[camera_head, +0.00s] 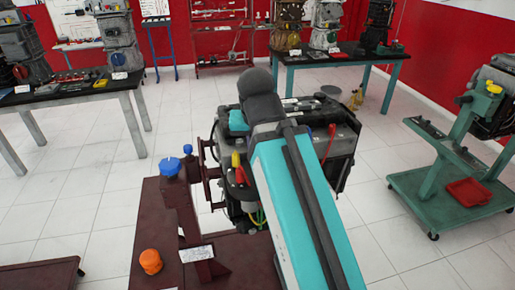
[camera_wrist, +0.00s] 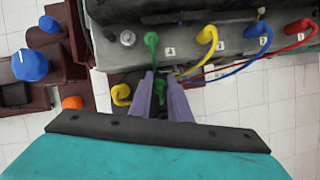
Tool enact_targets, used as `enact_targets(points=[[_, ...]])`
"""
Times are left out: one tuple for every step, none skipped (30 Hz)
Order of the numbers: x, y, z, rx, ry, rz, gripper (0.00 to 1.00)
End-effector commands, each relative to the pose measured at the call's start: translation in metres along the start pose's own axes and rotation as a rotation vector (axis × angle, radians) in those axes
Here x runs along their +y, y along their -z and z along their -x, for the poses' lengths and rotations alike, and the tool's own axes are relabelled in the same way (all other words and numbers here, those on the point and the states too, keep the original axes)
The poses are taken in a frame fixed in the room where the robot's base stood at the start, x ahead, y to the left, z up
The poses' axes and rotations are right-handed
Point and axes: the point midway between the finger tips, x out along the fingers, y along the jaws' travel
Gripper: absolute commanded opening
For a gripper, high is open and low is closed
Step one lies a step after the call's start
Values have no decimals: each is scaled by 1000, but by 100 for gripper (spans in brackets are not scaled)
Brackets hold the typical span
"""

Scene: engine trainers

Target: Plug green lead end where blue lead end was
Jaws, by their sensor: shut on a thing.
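My gripper (camera_wrist: 161,76) is shut on a green lead end (camera_wrist: 160,92), which shows between its purple fingers. Another green lead end (camera_wrist: 151,40) stands on the engine unit (camera_wrist: 111,58) just beyond the fingertips. A blue lead end (camera_wrist: 257,28) is in the back row, between a yellow end (camera_wrist: 207,35) and a red end (camera_wrist: 299,25). The blue lead runs left and down toward my gripper; its other end is not visible. Another yellow end (camera_wrist: 120,95) sits left of my fingers. In the head view my arm hides the gripper and much of the engine unit (camera_head: 346,147).
A dark red stand with a blue knob (camera_head: 169,167) and an orange knob (camera_head: 151,261) is left of the unit. A green cart (camera_head: 408,185) stands right. Tables with engine parts are at the back (camera_head: 350,56) and left (camera_head: 50,96). White tiled floor lies between.

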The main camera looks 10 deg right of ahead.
Motion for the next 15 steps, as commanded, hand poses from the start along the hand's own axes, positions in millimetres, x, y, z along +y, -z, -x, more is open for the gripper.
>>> enact_targets(points=[[0, 0, -1, 0, 0, 0, 0], [0, 1, -1, 0, 0, 0, 0], [0, 1, -2, 0, 0, 0, 0], [0, 1, -2, 0, 0, 0, 0], [0, 1, -3, 0, 0, 0, 0], [0, 1, -3, 0, 0, 0, 0], [0, 2, -4, 0, 0, 0, 0], [0, 2, -4, 0, 0, 0, 0], [0, 2, -4, 0, 0, 0, 0], [0, 2, -5, 0, 0, 0, 0], [0, 2, -5, 0, 0, 0, 0], [0, 2, -5, 0, 0, 0, 0], [0, 2, -5, 0, 0, 0, 0], [0, 2, -5, 0, 0, 0, 0], [0, 2, -5, 0, 0, 0, 0]])
